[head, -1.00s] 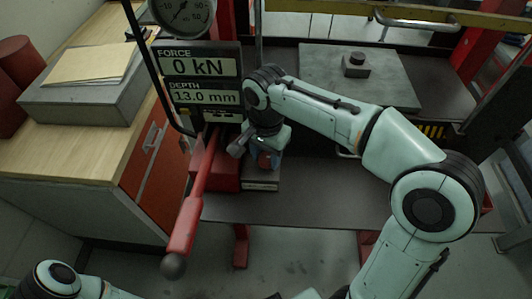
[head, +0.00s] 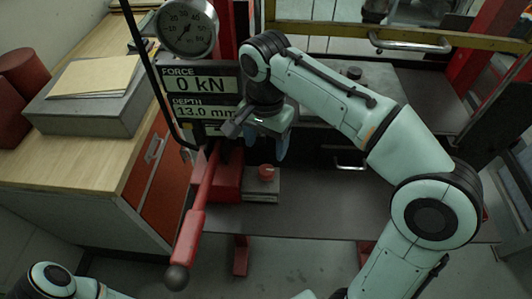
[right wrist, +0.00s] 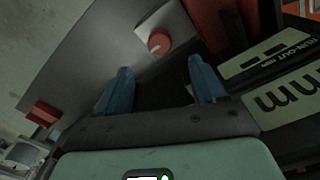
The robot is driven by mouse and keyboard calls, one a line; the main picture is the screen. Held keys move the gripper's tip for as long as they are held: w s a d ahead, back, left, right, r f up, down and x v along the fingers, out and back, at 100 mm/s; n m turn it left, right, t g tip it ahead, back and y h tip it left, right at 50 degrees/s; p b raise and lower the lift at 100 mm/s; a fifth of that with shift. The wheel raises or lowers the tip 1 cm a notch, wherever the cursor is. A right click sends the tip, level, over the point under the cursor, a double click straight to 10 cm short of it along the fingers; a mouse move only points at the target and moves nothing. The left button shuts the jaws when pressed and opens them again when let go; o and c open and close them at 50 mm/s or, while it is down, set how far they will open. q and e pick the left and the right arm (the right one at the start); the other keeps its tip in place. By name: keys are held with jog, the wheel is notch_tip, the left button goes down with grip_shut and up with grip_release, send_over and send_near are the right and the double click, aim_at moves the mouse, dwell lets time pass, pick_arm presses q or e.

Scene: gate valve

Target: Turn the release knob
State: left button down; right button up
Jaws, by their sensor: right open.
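The release knob (head: 266,171) is a small round red knob on a light grey block, beside the red pump body. In the right wrist view the knob (right wrist: 159,43) shows a pale mark on its face and lies beyond the gap between my fingers. My right gripper (head: 266,143) is open, above the knob and apart from it. Its two blue fingers (right wrist: 160,80) have nothing between them. My left gripper is not in view.
A red lever (head: 194,225) with a dark ball end slants down left of the knob. The force and depth display (head: 202,92) and a dial gauge (head: 186,28) stand behind it. A wooden bench (head: 75,165) is at left. The dark shelf right of the knob is clear.

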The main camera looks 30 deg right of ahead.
notch_tip(320, 180, up, 4)
jog(key=shift+f+p, duration=0.25)
jog(key=shift+p, duration=0.05)
dwell(0.4)
